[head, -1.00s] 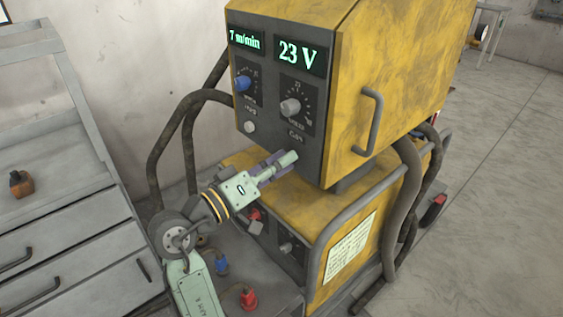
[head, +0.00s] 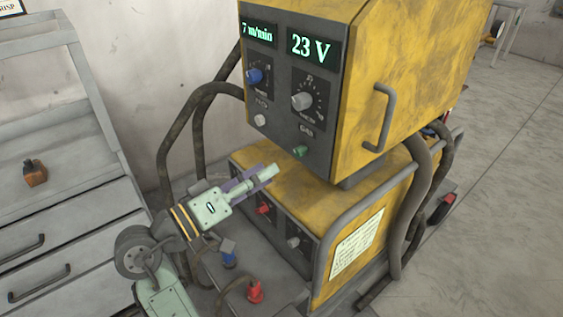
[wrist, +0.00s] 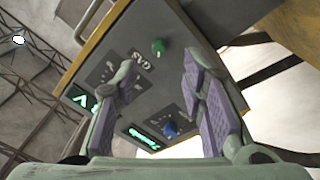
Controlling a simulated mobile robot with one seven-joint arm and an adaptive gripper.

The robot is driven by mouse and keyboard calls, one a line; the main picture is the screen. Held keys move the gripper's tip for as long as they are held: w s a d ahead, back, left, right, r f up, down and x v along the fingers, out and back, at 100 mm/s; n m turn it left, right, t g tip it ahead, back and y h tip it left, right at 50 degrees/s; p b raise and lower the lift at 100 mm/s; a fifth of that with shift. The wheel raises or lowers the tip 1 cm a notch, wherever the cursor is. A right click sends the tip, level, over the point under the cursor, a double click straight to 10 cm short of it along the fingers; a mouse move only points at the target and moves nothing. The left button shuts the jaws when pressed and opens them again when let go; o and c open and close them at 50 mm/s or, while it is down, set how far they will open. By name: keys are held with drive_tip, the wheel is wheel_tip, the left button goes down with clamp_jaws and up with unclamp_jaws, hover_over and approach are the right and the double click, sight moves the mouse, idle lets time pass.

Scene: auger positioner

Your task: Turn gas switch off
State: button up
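The gas switch (head: 300,151) is a small green knob low on the dark front panel (head: 283,120) of the yellow welding machine, below a label reading GAS. It also shows in the wrist view (wrist: 158,47), ahead of and between my fingers, tilted with the panel. My gripper (head: 268,173) is below and left of the switch in the head view, apart from it. In the wrist view my gripper (wrist: 160,62) has its two purple-padded fingers spread wide with nothing between them. I cannot tell from the knob whether the gas is on or off.
A blue knob (head: 254,76), a larger grey knob (head: 302,101) and a pale button (head: 260,120) share the panel. The lower yellow unit (head: 290,185) lies close below my gripper. Thick hoses (head: 180,130) rise at left beside a grey drawer cabinet (head: 60,215).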

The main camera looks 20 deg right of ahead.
drive_tip(key=shift+v, duration=2.2)
